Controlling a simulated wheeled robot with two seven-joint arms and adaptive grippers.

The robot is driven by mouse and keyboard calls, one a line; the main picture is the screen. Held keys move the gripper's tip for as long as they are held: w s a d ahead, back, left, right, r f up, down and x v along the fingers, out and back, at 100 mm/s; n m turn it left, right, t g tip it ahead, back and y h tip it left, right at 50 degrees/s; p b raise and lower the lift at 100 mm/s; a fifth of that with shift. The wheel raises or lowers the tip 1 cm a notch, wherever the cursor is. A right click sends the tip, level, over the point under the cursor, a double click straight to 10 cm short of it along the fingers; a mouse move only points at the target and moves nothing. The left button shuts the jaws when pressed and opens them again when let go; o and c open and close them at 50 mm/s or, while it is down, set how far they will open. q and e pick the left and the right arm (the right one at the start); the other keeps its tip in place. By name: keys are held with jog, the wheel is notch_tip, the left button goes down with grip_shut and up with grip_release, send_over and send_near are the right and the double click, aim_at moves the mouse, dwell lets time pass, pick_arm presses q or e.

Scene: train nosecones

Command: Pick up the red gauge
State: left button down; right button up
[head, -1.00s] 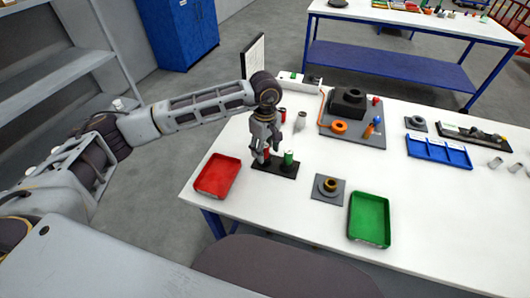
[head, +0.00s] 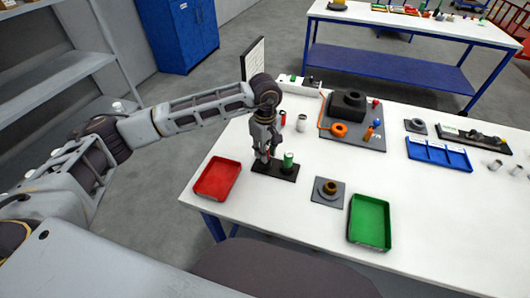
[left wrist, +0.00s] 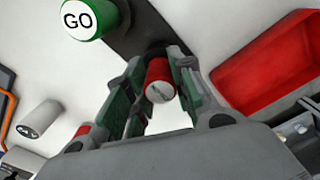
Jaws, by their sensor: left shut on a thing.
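The red gauge (left wrist: 160,82) is a short red cylinder with a pale end, between the two fingers in the left wrist view. My left gripper (head: 264,155) is shut on it, over the left part of the black stand (head: 284,174). The fingers hide most of the gauge in the head view. I cannot tell whether its lower end is still in the stand. The green gauge (head: 288,161) stands upright on the stand just right of the gripper; its end reads "GO" in the left wrist view (left wrist: 88,18). My right gripper is not in view.
A red tray (head: 217,178) lies left of the stand, and a green tray (head: 370,222) lies at the front right. A grey plate with a brass ring (head: 329,189) sits between. A grey cylinder (head: 301,122) and a small red piece (head: 283,118) stand behind the gripper.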

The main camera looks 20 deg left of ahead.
pick_arm(q)
notch_tip(320, 180, up, 10)
jog(key=shift+f+b, duration=0.1)
jog(key=shift+b, duration=0.3)
dwell(0.7)
